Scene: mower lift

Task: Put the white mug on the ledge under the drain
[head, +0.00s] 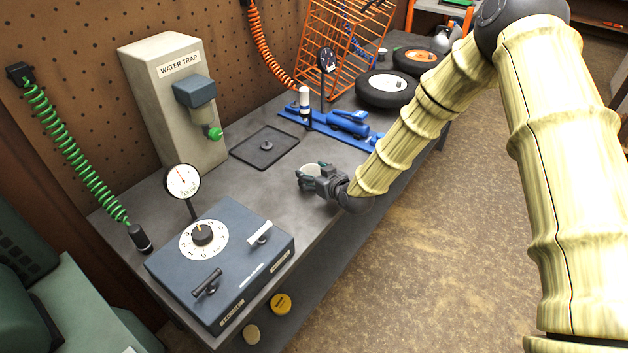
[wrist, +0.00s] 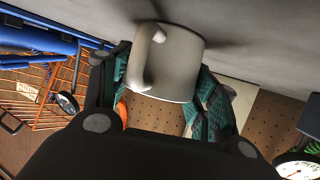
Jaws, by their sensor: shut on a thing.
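The white mug (wrist: 180,60) is between the teal pads of my gripper (wrist: 162,88), which is shut on it, with its handle toward the wrist camera. In the head view, my gripper (head: 312,178) is low over the front part of the bench, and the mug (head: 309,171) is mostly hidden by the fingers. I cannot tell whether its base touches the bench. The drain with a green knob (head: 215,133) is on the WATER TRAP box (head: 180,110), to the left of and behind my gripper. I cannot make out a distinct ledge under it.
A flat dark square tray (head: 243,150) lies between the box and my gripper. A blue tool rail (head: 340,128) and tires (head: 385,90) are farther back. A blue control box (head: 225,262) with a dial gauge (head: 183,182) stands at the near left. Bare bench surrounds my gripper.

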